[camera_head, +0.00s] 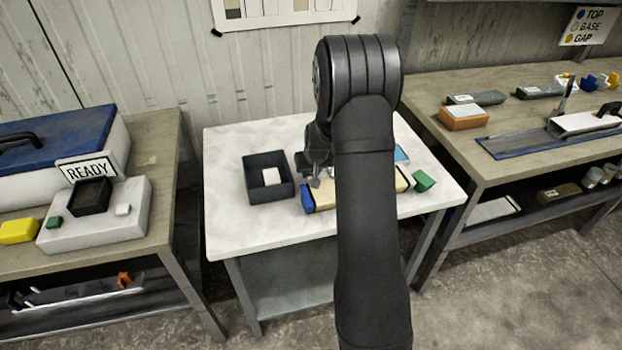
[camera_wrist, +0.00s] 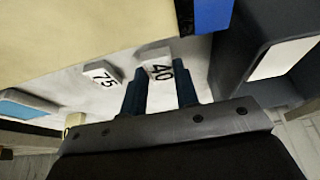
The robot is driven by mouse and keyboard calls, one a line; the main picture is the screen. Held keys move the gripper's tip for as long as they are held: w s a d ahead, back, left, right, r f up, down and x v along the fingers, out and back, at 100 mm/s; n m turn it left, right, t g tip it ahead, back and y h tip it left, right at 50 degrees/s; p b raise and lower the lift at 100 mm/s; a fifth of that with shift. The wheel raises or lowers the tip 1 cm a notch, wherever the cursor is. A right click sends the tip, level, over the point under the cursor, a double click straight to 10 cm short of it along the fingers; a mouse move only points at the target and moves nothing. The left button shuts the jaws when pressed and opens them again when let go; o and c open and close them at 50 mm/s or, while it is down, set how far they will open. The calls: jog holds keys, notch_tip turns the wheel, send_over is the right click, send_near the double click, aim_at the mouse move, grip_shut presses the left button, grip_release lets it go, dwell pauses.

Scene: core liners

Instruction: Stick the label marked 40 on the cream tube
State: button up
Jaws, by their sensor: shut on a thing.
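The cream tube (camera_head: 330,195) lies on the white table, a blue cap (camera_head: 307,199) on its left end; my arm hides part of it. The tube also fills the upper left of the wrist view (camera_wrist: 80,35). My gripper (camera_head: 314,183) is low over the table, at the tube's blue end. In the wrist view my gripper (camera_wrist: 159,88) is shut on the label marked 40 (camera_wrist: 158,70), which shows between its two dark fingers. The label is apart from the tube.
A dark open box (camera_head: 256,191) with a white block (camera_head: 271,176) in it stands left of the tube. A green piece (camera_head: 424,180) is at the tube's right end, a light blue one (camera_head: 401,154) behind it. The table's front left is clear. Cluttered benches stand either side.

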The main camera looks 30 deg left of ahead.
aim_at(312, 175)
jog(key=shift+r, duration=2.25)
jog(key=shift+d, duration=0.1)
jog(key=shift+w+d+n, duration=0.25)
jog(key=shift+d+n, duration=0.15)
jog(key=shift+d, duration=0.1)
jog(key=w+d+r+n+g, duration=0.1)
jog(key=d+r+n+g, duration=0.2)
jog(key=d+n, duration=0.5)
jog(key=w+d+r+n+g, duration=0.1)
jog(key=d+r+n+g, duration=0.25)
jog(key=d+n, duration=0.45)
jog(key=shift+n, duration=0.7)
jog(key=shift+a+f, duration=0.2)
jog(key=shift+f, duration=0.6)
jog(key=shift+a+f, duration=0.2)
jog(key=shift+f, duration=0.6)
jog(key=shift+a+f, duration=0.2)
jog(key=shift+f, duration=0.6)
jog(key=shift+f, duration=1.2)
